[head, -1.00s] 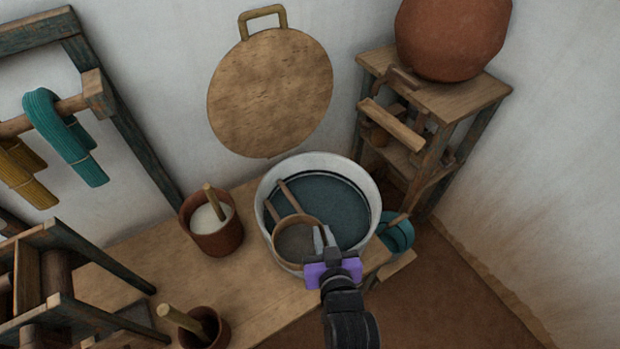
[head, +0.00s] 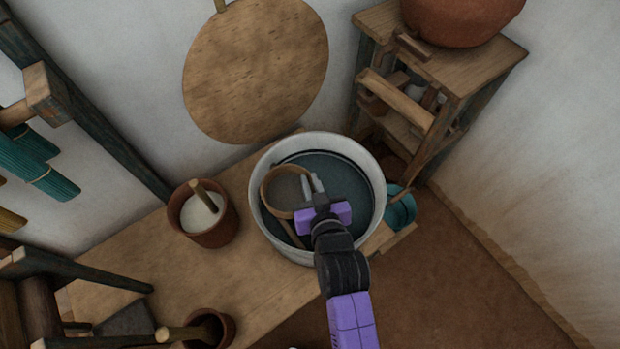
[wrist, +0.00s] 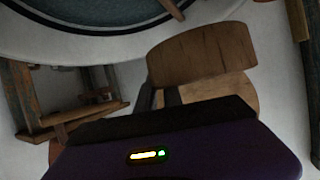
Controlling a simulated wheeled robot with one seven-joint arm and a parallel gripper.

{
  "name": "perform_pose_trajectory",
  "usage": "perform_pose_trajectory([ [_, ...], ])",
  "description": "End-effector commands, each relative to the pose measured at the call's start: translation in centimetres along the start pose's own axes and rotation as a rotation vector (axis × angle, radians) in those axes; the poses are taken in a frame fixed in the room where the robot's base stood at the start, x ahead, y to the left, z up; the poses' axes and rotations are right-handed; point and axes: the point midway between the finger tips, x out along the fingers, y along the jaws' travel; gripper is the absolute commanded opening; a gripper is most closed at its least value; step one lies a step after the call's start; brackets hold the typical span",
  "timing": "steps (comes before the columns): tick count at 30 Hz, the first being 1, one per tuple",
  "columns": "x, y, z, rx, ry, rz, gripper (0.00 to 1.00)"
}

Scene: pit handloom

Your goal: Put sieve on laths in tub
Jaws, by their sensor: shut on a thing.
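The sieve (head: 265,192) is a round wooden hoop with a grey mesh. My gripper (head: 312,186) is shut on the right side of its rim. The hoop's curved wall (wrist: 200,52) fills the middle of the wrist view. The sieve is over the left rear part of the white tub (head: 376,172), which holds dark blue-green liquid. One wooden lath (head: 293,234) shows in front of the sieve; the sieve hides the rest of the laths. I cannot tell whether the sieve touches them. A lath end also shows in the wrist view (wrist: 173,8).
The tub stands on a wooden bench (head: 265,290). A clay pot of white stuff (head: 208,236) is left of it, another clay pot (head: 213,327) at the front. A teal bundle (head: 400,208) lies right of the tub. A wooden stand (head: 462,75) is at the back right.

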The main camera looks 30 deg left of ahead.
Motion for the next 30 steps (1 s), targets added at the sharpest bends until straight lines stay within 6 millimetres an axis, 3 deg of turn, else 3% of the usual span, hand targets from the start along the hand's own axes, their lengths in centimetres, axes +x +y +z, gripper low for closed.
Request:
perform_pose_trajectory([
  [30,2.6,0.2,5.9,0.000,0.001,0.000,0.00],
])
